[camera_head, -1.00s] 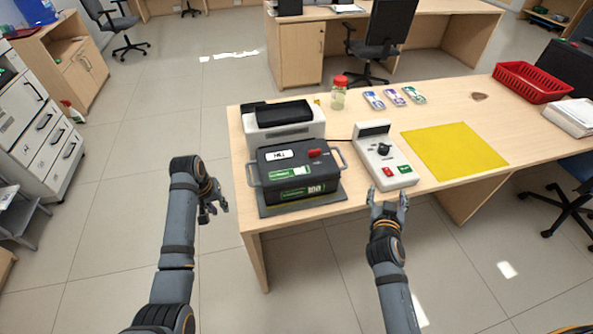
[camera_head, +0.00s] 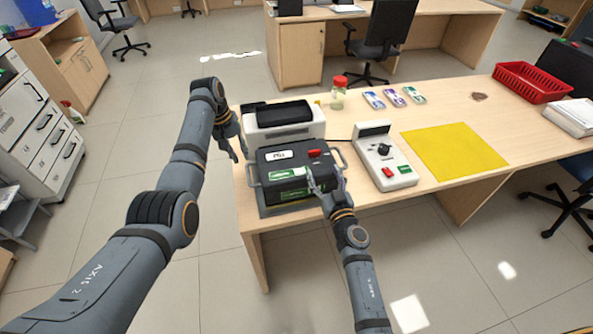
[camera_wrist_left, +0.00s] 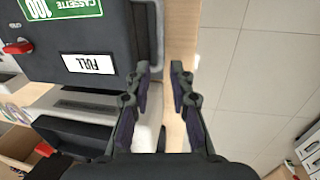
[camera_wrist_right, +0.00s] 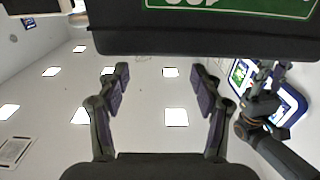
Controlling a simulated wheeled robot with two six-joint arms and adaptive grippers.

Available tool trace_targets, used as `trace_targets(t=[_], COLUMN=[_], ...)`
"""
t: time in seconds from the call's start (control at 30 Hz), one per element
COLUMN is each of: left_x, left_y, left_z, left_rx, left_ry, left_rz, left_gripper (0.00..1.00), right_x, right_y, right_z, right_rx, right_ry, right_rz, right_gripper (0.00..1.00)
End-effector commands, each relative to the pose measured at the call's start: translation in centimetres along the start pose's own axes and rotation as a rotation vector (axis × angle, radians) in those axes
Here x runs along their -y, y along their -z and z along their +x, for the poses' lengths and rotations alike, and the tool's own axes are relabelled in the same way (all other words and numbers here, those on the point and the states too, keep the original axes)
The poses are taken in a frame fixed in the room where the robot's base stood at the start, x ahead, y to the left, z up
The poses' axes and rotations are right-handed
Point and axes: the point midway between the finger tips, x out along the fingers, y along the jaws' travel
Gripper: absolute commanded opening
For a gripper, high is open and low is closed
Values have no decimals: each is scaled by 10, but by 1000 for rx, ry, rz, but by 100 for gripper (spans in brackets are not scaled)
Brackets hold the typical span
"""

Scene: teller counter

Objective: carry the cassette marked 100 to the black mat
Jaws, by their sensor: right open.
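The cassette marked 100 (camera_head: 275,172) is a dark grey box with a FULL label, green labels, a red latch and side handles. It sits at the table's left front, on a dark flat plate (camera_head: 268,210). Its green 100 label shows upside down in the left wrist view (camera_wrist_left: 60,10). My left gripper (camera_head: 236,152) is open beside the cassette's left handle; in the left wrist view its fingers (camera_wrist_left: 163,82) straddle the table edge near that handle. My right gripper (camera_head: 318,183) is open and empty at the cassette's front right; its fingers (camera_wrist_right: 160,85) show apart.
A black-and-white machine (camera_head: 284,122) stands close behind the cassette. A grey device with a knob (camera_head: 383,160) stands to its right, then a yellow mat (camera_head: 455,150). A red-lidded jar (camera_head: 338,97), bundles of notes (camera_head: 398,97) and a red basket (camera_head: 531,83) are further back.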

Motion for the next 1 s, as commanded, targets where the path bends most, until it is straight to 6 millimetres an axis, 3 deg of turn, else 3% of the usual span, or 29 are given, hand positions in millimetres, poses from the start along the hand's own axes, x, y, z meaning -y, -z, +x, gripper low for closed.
trace_targets(t=[0.2,0.4,0.6,0.9,1.0], left_x=[0,0,0,0,0], left_y=[-1,0,0,0,0], left_z=[43,71,82,83,83], left_rx=[4,1,0,-1,-1], left_ry=[0,0,0,0,0], left_rz=[1,1,1,1,1], left_gripper=[22,22,22,22,8], right_x=[0,0,-1,-1,-1], right_y=[1,1,0,0,0], right_z=[44,72,82,83,83], right_rx=[-2,-1,0,0,0], right_ry=[0,-1,-2,-2,-2], right_rz=[0,0,-1,-1,-1], right_gripper=[66,66,66,66,52])
